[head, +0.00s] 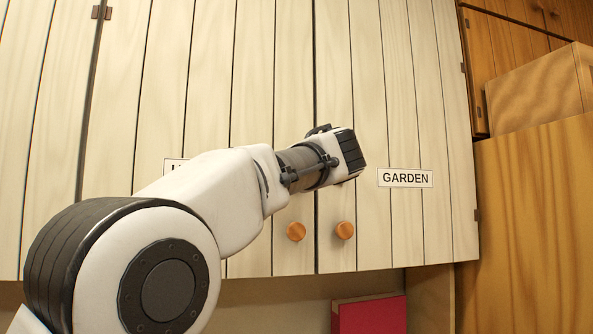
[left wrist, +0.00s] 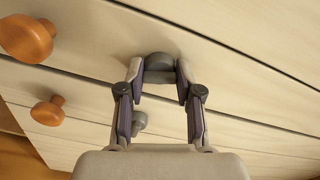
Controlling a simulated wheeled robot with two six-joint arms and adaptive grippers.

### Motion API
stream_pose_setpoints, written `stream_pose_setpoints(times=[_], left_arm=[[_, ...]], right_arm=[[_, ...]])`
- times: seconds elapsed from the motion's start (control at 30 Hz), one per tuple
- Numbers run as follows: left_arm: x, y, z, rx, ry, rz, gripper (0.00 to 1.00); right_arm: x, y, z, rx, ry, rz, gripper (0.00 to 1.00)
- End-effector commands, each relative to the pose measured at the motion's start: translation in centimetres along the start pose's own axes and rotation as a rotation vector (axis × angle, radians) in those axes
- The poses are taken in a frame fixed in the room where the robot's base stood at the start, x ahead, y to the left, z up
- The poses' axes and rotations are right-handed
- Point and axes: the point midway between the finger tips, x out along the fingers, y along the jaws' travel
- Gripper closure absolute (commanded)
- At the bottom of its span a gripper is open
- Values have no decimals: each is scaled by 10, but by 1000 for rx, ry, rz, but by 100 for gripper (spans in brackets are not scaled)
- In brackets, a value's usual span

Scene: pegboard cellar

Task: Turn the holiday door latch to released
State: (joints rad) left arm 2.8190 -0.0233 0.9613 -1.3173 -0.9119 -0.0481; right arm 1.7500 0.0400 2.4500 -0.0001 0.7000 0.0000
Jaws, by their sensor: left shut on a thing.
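Two pale plank doors of a cabinet meet at a dark seam in the head view: a left door (head: 254,110) and a right door (head: 365,110). My left gripper (left wrist: 160,78) is at the seam. In the left wrist view it is shut on a grey latch (left wrist: 158,61), with one finger on each side. A second small grey piece (left wrist: 139,122) shows between the fingers, nearer the palm. In the head view my left wrist hides the latch and the fingertips. The left door's label (head: 174,165) is mostly covered by my arm. My right gripper is not in view.
Two round orange knobs, left (head: 296,231) and right (head: 345,230), sit below my wrist. A GARDEN label (head: 405,178) is on the right door. A red object (head: 369,315) stands below the doors. Wooden cabinets (head: 535,210) stand at the right.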

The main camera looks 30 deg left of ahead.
Motion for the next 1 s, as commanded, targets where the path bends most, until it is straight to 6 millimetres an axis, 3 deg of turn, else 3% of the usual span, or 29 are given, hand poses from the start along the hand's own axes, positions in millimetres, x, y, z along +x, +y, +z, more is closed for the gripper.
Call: stream_pose_setpoints(times=[0.4, 1.0], left_arm=[[-1, -4, -1, 268, 4, -6, 100], [-1, -2, -1, 334, 3, -4, 100]], right_arm=[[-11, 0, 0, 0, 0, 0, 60], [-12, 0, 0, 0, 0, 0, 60]])
